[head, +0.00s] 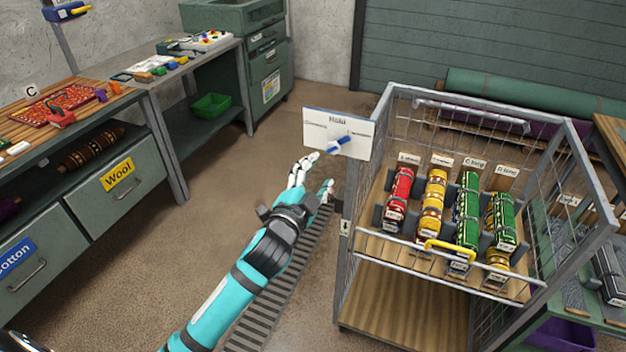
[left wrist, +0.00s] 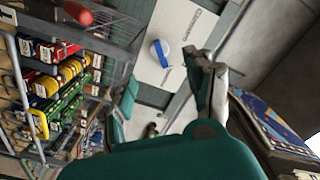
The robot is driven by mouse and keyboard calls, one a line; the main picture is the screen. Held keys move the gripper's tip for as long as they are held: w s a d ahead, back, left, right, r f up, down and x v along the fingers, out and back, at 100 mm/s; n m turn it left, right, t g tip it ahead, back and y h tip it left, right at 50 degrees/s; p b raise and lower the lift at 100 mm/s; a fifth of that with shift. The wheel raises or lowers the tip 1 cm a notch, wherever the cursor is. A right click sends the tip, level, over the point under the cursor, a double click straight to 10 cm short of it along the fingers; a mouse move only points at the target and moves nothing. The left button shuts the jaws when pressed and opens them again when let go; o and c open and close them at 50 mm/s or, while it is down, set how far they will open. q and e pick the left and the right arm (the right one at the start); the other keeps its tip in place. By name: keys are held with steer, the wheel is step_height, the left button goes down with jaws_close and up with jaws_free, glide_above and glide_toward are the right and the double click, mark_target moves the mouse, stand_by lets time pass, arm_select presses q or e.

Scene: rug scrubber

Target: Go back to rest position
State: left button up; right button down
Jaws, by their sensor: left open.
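My left arm is teal and reaches up from the bottom of the head view. Its gripper (head: 317,172) is open and empty. It is just in front of a white sign (head: 338,132) with a blue and white knob or handle (head: 342,142). I cannot tell from these views whether a fingertip touches the sign. In the left wrist view a finger (left wrist: 208,90) shows near the sign panel (left wrist: 168,50) and its blue-and-white handle (left wrist: 160,53). My right gripper is not in view.
A wire cage cart (head: 440,275) right of my arm holds red, yellow and green rolls. At left, a workbench (head: 130,92) bears small tools above drawers, one labelled Wool (head: 118,176). A green bin (head: 210,105) sits on the lower shelf. Floor between bench and cart is open.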

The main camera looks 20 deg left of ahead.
arm_select(q)
steer(key=shift+s, duration=1)
step_height(320, 180, down, 20)
steer(key=a+f+n+g, duration=0.1)
steer(key=a+n+g, duration=0.1)
steer(key=g, duration=0.2)
steer(key=s+f+n+g, duration=0.1)
steer(key=s+f+g, duration=0.1)
steer(key=s+f, duration=0.35)
steer(key=s+a+f+g+b, duration=0.1)
steer(key=s+f, duration=0.1)
steer(key=f, duration=0.7)
steer(key=s+f+n+g, duration=0.15)
steer(key=s+f, duration=0.25)
steer(key=f, duration=0.4)
steer(key=s+f+n+g, duration=0.1)
steer(key=s+f+g, duration=0.1)
steer(key=s+f, duration=0.5)
steer(key=s+f+n+g, duration=0.1)
steer(key=s+f+g, duration=0.2)
steer(key=s, duration=1.5)
steer(key=s+f+n+g, duration=0.1)
steer(key=s+f+g, duration=0.2)
steer(key=s+f, duration=0.8)
steer(key=shift+s+a+n+y+b, duration=0.35)
steer(key=shift+s+b, duration=0.1)
steer(key=shift+s, duration=0.25)
